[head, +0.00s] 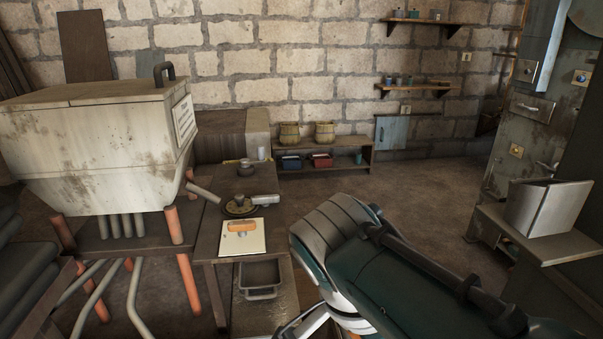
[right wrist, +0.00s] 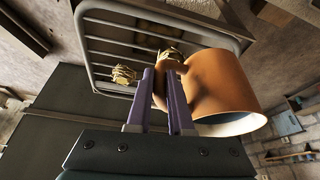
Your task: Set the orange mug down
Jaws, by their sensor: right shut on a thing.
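The orange mug (right wrist: 215,85) is large in the right wrist view, tipped in the picture with its open mouth towards the lower right. My right gripper (right wrist: 161,75) has two purple fingers close together at the mug's left side, shut on it. The exact grip point is partly hidden by the fingers. In the head view my right arm covers the lower middle, and I cannot make out the mug or gripper there. My left gripper is in neither view.
A grey metal tray (head: 260,293) lies on the low bench. A big worn bin (head: 90,150) stands left; open floor (head: 420,190) lies right.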

